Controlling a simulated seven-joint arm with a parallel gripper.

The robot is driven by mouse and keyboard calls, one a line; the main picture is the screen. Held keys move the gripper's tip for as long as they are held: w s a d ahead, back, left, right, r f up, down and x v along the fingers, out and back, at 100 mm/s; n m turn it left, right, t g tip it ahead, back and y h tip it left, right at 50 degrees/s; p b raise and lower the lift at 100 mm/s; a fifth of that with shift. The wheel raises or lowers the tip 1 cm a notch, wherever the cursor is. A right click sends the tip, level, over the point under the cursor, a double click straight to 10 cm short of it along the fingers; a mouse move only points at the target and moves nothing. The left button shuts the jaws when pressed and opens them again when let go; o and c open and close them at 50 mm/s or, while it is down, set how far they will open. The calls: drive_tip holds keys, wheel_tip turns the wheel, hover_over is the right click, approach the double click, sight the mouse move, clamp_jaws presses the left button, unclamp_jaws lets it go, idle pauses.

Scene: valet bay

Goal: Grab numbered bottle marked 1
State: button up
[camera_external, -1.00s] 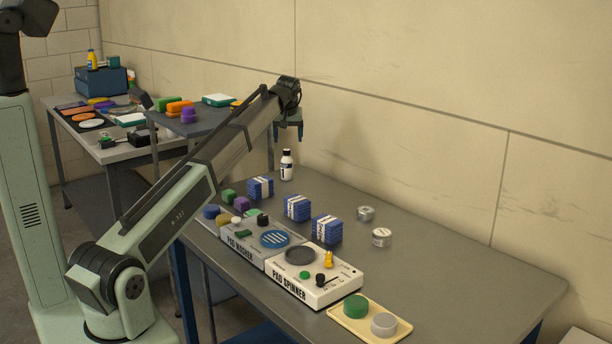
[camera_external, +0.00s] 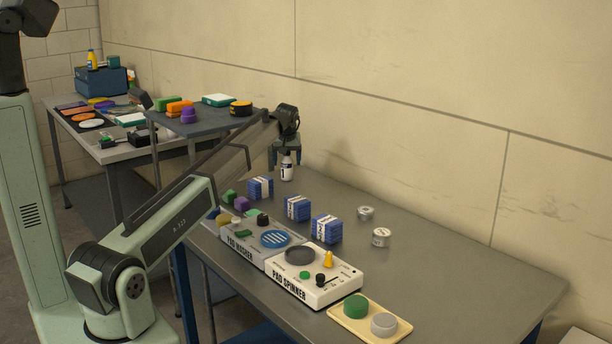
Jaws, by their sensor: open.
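A small white bottle (camera_external: 287,171) with a dark label stands upright on the grey table near its far left end. Its number is too small to read. My gripper (camera_external: 286,160) points down at the bottle and is open. Its fingers are around or just in front of the bottle's top, which they hide; I cannot tell whether they touch it.
Several blue wrapped blocks (camera_external: 297,208) stand in a row nearer the camera. The pad washer (camera_external: 238,241) and pad spinner (camera_external: 314,287) line the front edge. The table's right part is clear.

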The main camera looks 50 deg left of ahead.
drive_tip(key=shift+x, duration=0.9)
drive_tip(key=shift+c, duration=0.3)
drive_tip(key=c, duration=1.2)
drive_tip(key=shift+o, duration=0.2)
